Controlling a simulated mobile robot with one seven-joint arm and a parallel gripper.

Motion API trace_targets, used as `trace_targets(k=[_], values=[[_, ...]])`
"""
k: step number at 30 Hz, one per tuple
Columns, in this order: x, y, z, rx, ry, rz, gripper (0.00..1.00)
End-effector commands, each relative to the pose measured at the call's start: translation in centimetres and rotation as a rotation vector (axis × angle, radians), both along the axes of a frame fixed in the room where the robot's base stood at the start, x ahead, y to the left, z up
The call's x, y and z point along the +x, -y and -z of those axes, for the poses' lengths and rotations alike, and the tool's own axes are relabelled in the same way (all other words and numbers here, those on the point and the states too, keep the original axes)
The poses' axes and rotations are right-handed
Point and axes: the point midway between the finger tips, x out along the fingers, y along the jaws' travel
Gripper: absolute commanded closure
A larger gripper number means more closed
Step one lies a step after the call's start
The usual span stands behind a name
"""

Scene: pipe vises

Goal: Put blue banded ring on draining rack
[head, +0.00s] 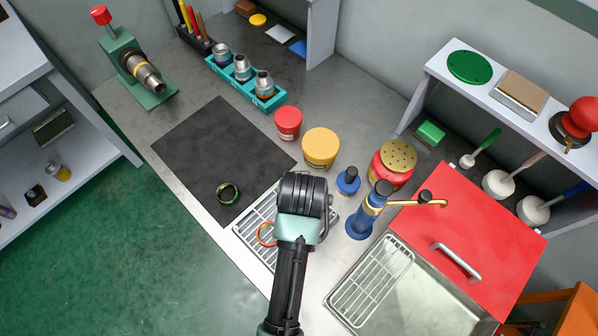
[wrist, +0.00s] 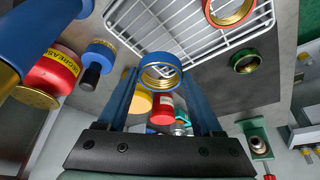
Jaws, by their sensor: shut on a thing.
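My gripper (wrist: 161,76) is shut on the blue banded ring (wrist: 159,58), which sits between the blue fingertips in the wrist view and shows a threaded, brassy inside. In the head view my arm hides the ring and the fingers. The draining rack (head: 243,228) is a white wire grid at the counter's front edge, partly under my arm; it also shows in the wrist view (wrist: 150,28). An orange-red ring (head: 266,235) lies on the rack, also in the wrist view (wrist: 230,18). The height of the held ring above the rack cannot be told.
A green ring (head: 228,193) lies on the black mat (head: 205,145). Right of my arm stand a blue bottle (head: 347,182), a blue tap (head: 362,218) and a red jar (head: 392,165). A yellow jar (head: 320,147) stands behind. Another wire rack (head: 371,280) is in the sink.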

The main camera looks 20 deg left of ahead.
Motion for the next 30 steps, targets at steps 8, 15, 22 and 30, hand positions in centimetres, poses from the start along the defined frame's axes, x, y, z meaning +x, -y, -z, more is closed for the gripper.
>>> trace_targets(k=[8,15,22,30], values=[[0.0,0.0,3.2,0.0,-0.001,0.002,0.95],[0.1,0.0,5.1,0.001,0.003,0.002,0.95],[0.1,0.0,5.2,0.001,0.002,0.002,0.95],[0.0,0.0,5.4,0.0,0.001,0.002,0.03]])
